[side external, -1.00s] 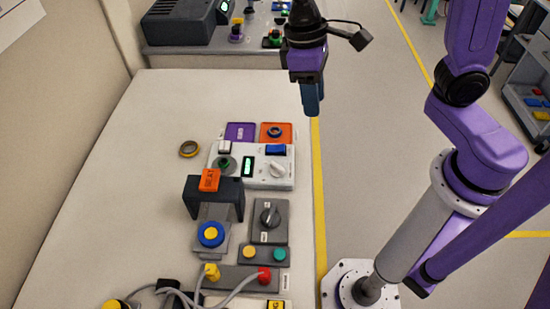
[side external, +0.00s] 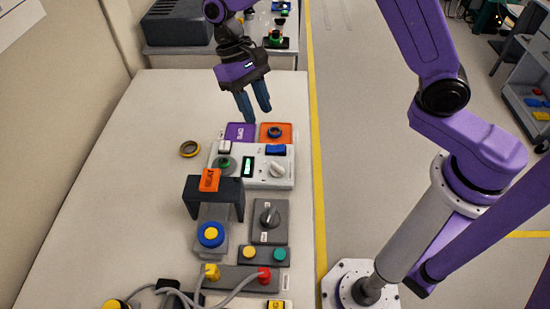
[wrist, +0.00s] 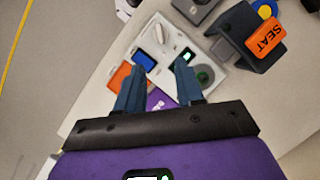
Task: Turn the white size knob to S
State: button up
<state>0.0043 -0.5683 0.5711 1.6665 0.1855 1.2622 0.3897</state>
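The white size knob (side external: 277,169) sits on the right part of a white panel (side external: 256,180) on the bench. In the wrist view the knob (wrist: 157,35) is beyond my fingertips, near the top middle. Its letter marks are too small to read. My gripper (side external: 257,116) is above the bench, just behind the panel and apart from it, to the upper left of the knob. It also shows in the wrist view (wrist: 160,72), with its two blue fingers spread and nothing between them.
The panel also carries a blue rocker (side external: 276,150), a green display (side external: 248,167) and a green round control (side external: 225,164). Purple (side external: 240,132) and orange (side external: 287,130) trays lie behind it. A dark bridge with an orange SEAT tag (side external: 209,180) stands in front.

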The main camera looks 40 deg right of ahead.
aim_at(277, 166)
jog(key=x, duration=1.4)
jog(key=shift+f, duration=0.2)
grip_shut()
